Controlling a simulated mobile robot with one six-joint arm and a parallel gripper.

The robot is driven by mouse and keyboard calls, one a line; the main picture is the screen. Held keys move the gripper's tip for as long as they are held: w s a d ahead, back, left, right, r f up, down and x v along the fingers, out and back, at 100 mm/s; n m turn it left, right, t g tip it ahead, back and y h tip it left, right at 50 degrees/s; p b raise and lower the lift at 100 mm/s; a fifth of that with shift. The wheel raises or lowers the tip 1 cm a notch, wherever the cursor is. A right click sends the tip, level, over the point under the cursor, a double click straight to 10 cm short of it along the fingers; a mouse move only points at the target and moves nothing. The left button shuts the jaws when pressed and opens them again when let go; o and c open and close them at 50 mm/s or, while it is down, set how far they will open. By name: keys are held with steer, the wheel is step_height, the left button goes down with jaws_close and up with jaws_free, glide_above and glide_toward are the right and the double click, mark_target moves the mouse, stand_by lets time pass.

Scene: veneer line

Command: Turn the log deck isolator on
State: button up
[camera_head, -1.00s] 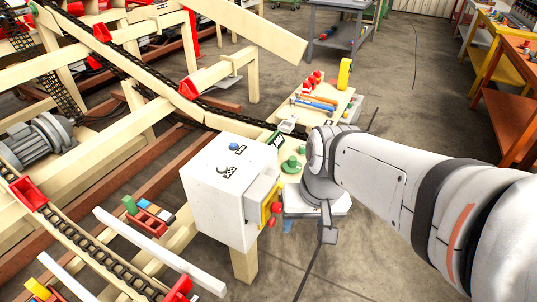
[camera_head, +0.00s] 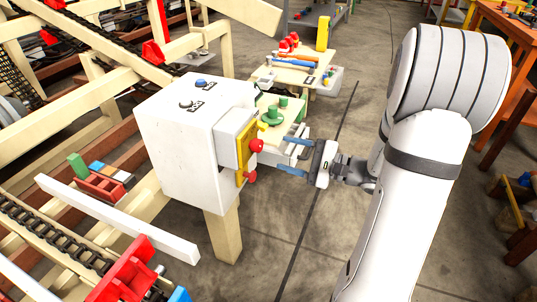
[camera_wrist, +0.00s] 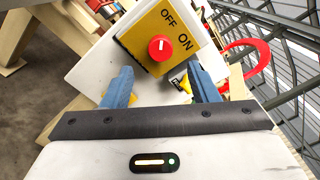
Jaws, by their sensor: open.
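The isolator is a red round knob (camera_wrist: 160,48) on a yellow plate (camera_wrist: 140,40) marked OFF and ON, in the wrist view. A short white mark shows on the knob; which label it points to is unclear. In the head view the yellow plate (camera_head: 241,150) is on the right side of a white cabinet (camera_head: 185,150), with an upper red knob (camera_head: 257,146) and a lower red knob (camera_head: 250,176). My gripper (camera_head: 282,154) is open and empty, right of the plate and apart from it. In the wrist view its blue fingers (camera_wrist: 160,75) are spread below the knob.
A red loop (camera_wrist: 262,58) shows in the wrist view.

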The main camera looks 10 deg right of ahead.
mark_target(261, 147)
steer(key=b+x, duration=0.1)
steer(key=x, duration=0.6)
steer(key=shift+w+a, duration=0.15)
steer(key=shift+a, duration=0.05)
steer(key=shift+c, duration=0.3)
